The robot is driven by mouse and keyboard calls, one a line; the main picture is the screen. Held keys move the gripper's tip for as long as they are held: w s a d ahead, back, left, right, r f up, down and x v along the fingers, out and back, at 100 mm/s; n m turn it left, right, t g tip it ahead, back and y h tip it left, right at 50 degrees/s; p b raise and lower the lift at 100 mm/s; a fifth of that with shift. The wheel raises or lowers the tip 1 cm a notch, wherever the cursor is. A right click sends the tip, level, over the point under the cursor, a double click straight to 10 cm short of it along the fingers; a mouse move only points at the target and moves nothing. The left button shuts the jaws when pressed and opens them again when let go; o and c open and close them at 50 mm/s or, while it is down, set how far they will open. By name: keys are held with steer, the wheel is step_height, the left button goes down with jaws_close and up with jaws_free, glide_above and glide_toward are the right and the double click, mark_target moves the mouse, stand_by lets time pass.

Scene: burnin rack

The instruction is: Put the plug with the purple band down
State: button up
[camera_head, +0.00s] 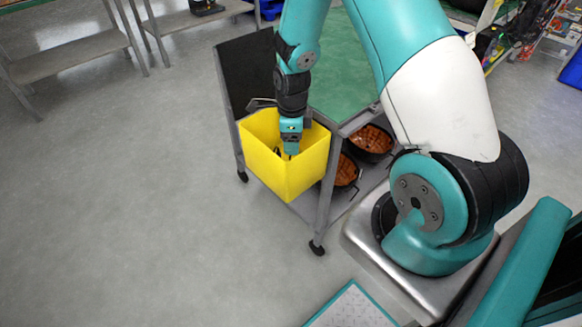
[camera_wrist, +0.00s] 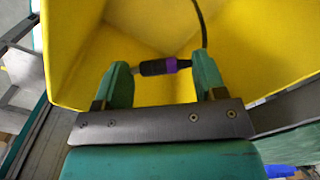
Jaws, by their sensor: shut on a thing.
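The plug with the purple band (camera_wrist: 158,67) is a dark plug with a purple ring, held between the two green fingers of my gripper (camera_wrist: 158,78) in the wrist view. A black cable runs up from its right end. My gripper (camera_head: 291,148) reaches down into a yellow bin (camera_head: 273,181) in the head view, and the plug is too small to make out clearly there. In the wrist view the yellow bin (camera_wrist: 85,35) surrounds the fingers, with its inner walls behind the plug. I cannot tell whether the plug touches the bin floor.
The yellow bin hangs at the near side of a grey cart (camera_head: 326,185) with a green top (camera_head: 345,75). Dark round baskets with orange-brown insides (camera_head: 370,138) stand on its lower shelf. The floor to the left (camera_head: 120,200) is clear.

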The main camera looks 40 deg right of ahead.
step_height(320, 180, down, 12)
stand_by(0.4)
steer(key=shift+b, duration=0.3)
steer(key=shift+f, duration=0.15)
steer(key=o, duration=1)
steer(key=shift+c, duration=0.2)
step_height(320, 180, up, 12)
steer(key=shift+r, duration=0.2)
steer(key=shift+r+p, duration=0.1)
steer(key=shift+p, duration=0.3)
